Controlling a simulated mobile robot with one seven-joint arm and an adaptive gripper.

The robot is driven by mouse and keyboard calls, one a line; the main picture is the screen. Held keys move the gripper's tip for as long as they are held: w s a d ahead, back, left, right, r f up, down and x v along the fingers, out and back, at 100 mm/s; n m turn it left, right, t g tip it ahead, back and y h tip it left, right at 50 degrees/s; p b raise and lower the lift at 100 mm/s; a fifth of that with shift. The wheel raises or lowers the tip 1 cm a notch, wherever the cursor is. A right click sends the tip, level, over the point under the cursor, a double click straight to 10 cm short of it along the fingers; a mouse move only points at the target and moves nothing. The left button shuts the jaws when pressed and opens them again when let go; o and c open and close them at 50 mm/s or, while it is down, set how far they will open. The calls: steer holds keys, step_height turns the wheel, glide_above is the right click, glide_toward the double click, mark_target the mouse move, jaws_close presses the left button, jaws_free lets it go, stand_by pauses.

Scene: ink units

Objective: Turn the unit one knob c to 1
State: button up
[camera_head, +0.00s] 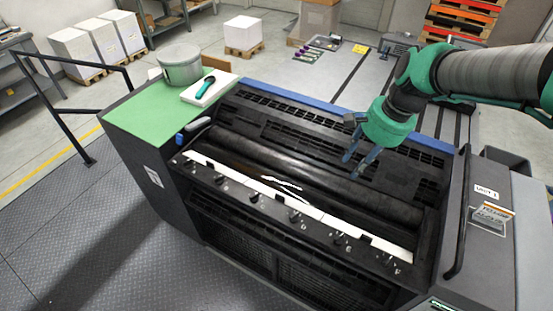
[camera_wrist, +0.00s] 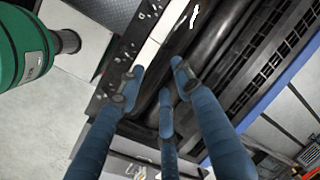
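The ink unit (camera_head: 300,160) fills the middle of the head view, with a label that seems to read "UNIT 1" (camera_head: 486,191) at its right side. Several small dark knobs (camera_head: 295,217) line its front rail below a white strip (camera_head: 235,181). The letters beside them are too small to read surely, so I cannot tell which is knob c or its setting. My gripper (camera_head: 358,158) hangs over the rollers, right of centre, behind the knob row. In the wrist view its blue fingers (camera_wrist: 158,85) are spread and empty; the knob rail (camera_wrist: 122,65) runs along their left.
A green side top (camera_head: 150,115) carries a grey tin (camera_head: 180,64) and a teal-handled tool (camera_head: 198,88) on a white pad. A black handrail (camera_head: 60,105) stands at the left. A dark vertical handle (camera_head: 457,215) rises at the unit's right end. The floor in front is clear.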

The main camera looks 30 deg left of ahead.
steer(key=w+a+f+m+g+p, duration=0.1)
steer(key=a+f+p, duration=0.1)
steer(key=a, duration=0.5)
steer(key=a+f+g+p, duration=0.1)
steer(key=a+f+p, duration=0.2)
steer(key=a, duration=0.4)
steer(key=m+g+p, duration=0.1)
steer(key=g+p, duration=0.1)
steer(key=p, duration=0.2)
glide_toward(254, 195)
steer(key=a+v, duration=0.1)
steer(key=v, duration=0.4)
steer(key=shift+d+r+h, duration=0.2)
steer(key=shift+h, duration=0.1)
steer(key=shift+f, duration=0.1)
steer(key=x, duration=1.3)
steer(key=shift+s+f+p, duration=0.15)
steer(key=shift+f+p, duration=0.1)
steer(key=shift+p, duration=0.05)
steer(key=c, duration=0.8)
jaws_close()
steer(key=shift+r, duration=0.1)
